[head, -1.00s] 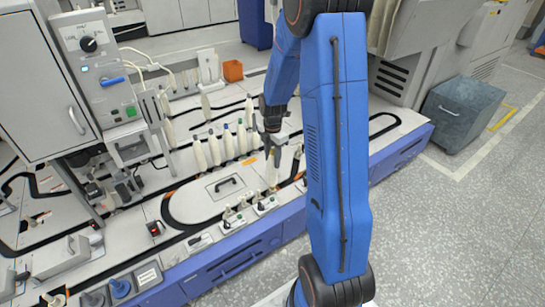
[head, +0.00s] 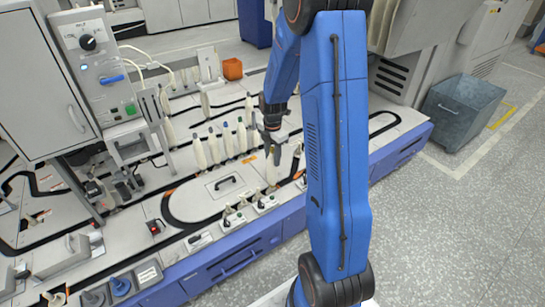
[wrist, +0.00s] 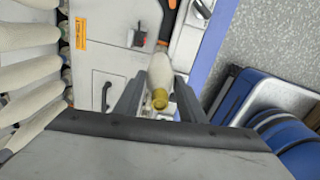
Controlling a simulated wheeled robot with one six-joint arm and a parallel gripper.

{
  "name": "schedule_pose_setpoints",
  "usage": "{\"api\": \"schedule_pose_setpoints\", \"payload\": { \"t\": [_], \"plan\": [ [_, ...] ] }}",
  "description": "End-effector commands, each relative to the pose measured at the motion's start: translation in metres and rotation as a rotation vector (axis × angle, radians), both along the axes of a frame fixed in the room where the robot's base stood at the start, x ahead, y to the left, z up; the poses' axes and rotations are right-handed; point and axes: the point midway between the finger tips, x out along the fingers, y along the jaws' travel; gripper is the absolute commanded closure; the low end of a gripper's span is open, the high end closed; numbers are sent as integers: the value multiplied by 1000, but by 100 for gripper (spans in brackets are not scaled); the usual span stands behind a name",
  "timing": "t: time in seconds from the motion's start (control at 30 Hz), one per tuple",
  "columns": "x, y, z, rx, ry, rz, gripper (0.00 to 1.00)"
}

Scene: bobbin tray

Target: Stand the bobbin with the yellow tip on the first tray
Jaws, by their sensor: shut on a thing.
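A cream bobbin with a yellow tip (wrist: 159,98) is between the jaws of my gripper (wrist: 155,100) in the wrist view. Its yellow tip points toward the wrist camera and its body runs away from it. In the head view my gripper (head: 272,153) is over the right part of the white bench top, shut on the bobbin (head: 271,174), which hangs roughly upright below the jaws. Small trays (head: 230,220) stand in a row along the bench's front edge, just below and left of the bobbin. I cannot tell whether the bobbin's lower end touches anything.
Several cream bobbins (head: 214,149) with coloured tips stand in a row left of my gripper. A black-handled panel (head: 226,183) lies flat on the bench between that row and the trays. An orange box (head: 232,69) stands behind. A grey bin (head: 462,112) is on the floor at right.

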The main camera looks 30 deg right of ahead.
Motion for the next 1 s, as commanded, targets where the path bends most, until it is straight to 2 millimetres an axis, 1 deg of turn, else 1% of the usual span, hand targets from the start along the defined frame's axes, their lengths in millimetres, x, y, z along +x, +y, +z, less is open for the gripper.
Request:
{"api": "schedule_pose_setpoints", "payload": {
  "t": [0.33, 0.97, 1.0],
  "plan": [
    [0, 0, -1, 0, 0, 0, 100],
    [0, 0, -11, 0, 0, 0, 100],
    [0, 0, -11, 0, 0, 0, 56]
  ]
}}
